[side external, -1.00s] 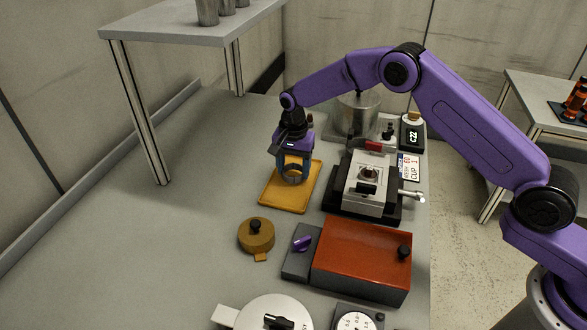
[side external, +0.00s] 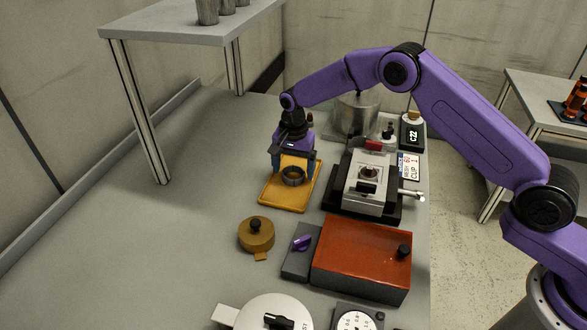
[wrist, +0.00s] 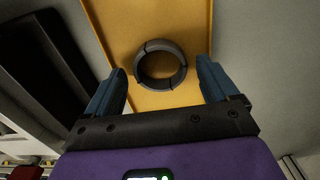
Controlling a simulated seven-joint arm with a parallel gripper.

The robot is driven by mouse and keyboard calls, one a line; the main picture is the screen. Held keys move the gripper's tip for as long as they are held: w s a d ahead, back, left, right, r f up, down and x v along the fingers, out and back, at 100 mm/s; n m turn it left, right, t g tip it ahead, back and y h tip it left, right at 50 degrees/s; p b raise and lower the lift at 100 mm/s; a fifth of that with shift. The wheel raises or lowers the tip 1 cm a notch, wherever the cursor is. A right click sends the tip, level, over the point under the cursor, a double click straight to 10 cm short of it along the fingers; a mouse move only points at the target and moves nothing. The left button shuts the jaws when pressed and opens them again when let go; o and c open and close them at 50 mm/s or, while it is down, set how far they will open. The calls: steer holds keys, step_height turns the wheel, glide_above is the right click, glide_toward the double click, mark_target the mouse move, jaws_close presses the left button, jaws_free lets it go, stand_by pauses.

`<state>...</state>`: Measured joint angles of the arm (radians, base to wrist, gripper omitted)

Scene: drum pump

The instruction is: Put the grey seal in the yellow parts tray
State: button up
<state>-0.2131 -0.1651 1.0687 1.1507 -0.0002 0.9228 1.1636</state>
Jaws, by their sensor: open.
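The grey seal (side external: 293,176) is a dark grey ring. It lies in the yellow parts tray (side external: 284,202), toward the tray's far half. In the wrist view the seal (wrist: 161,82) rests flat on the yellow floor of the tray (wrist: 110,12), inside its raised rim. My gripper (side external: 293,168) is over the tray with its blue fingers spread wide. In the wrist view the fingers of my gripper (wrist: 163,85) stand to either side of the seal, with a clear gap on both sides.
A grey clamp-like device (side external: 366,190) stands close right of the tray. A brown lidded pot (side external: 256,235) and an orange-red box (side external: 362,252) are nearer the camera. A metal pot (side external: 358,115) stands behind. The table left of the tray is clear.

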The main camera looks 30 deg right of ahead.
step_height(320, 180, up, 11)
steer(key=shift+r, duration=0.2)
stand_by(0.3)
steer(key=s+d+r+n, duration=0.1)
steer(key=s+r+n, duration=0.4)
steer(key=s, duration=0.6)
steer(key=s+d+r+n, duration=0.1)
steer(key=s+r+n, duration=0.2)
steer(key=s+n, duration=0.55)
steer(key=s+d+n, duration=0.2)
steer(key=s+d, duration=0.2)
steer(key=s, duration=0.4)
steer(key=s+d+f+n, duration=0.1)
steer(key=s+d+n, duration=0.2)
steer(key=s+d, duration=0.2)
steer(key=s+d+f+n, duration=0.1)
steer(key=s+d+n, duration=0.2)
steer(key=s, duration=0.7)
steer(key=shift+s+d, duration=0.3)
steer(key=shift+d, duration=0.65)
